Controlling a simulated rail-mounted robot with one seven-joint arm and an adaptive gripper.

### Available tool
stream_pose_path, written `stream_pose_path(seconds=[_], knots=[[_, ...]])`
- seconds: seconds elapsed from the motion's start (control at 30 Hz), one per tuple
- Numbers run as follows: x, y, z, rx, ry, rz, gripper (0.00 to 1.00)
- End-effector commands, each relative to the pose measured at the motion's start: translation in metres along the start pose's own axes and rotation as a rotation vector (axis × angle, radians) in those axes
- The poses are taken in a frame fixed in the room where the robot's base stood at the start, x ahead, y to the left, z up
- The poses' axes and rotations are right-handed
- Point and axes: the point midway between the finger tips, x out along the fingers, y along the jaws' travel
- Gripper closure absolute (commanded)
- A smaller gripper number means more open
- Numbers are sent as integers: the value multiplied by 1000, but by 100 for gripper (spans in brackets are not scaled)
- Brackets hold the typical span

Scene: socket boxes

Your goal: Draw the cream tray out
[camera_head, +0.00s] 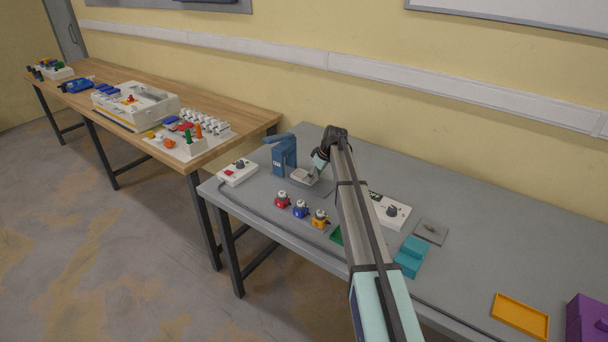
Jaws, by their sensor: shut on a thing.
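A small pale cream tray (299,180) lies low over the grey table, just right of a blue upright device with a lever (284,156). My gripper (316,172) reaches down at the tray's right end and is shut on it. The fingertips are small and partly hidden by the arm, so the exact grip point is not clear. A flat grey plate shows under and beside the tray.
A white box with a red button (238,172) is left of the blue device. A white dial box (391,212) and teal block (411,256) are right of my arm.

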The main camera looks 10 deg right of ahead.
Motion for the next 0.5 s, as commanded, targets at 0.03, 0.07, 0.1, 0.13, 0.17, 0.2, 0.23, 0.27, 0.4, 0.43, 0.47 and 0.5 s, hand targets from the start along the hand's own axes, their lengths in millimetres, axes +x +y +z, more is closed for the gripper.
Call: stream_pose_path(seconds=[0.03, 0.07, 0.1, 0.13, 0.17, 0.2, 0.23, 0.27, 0.4, 0.43, 0.47, 0.5], knots=[[-3, -3, 20, 3, -3, 1, 100], [-6, -3, 27, 3, -3, 0, 100], [-10, -3, 34, 1, -3, 0, 100], [-12, -3, 39, 2, -3, -1, 100], [-14, -2, 42, 2, -3, -1, 100], [-16, -2, 46, 2, -2, -1, 100], [-17, -2, 47, 1, -3, -1, 100], [-18, -1, 48, 1, -3, -1, 100], [-18, -1, 48, 0, -6, -2, 100], [-18, -1, 48, 0, -6, -2, 100], [-18, -1, 48, 0, -7, -3, 100], [-18, -1, 48, 0, -7, -3, 100]])
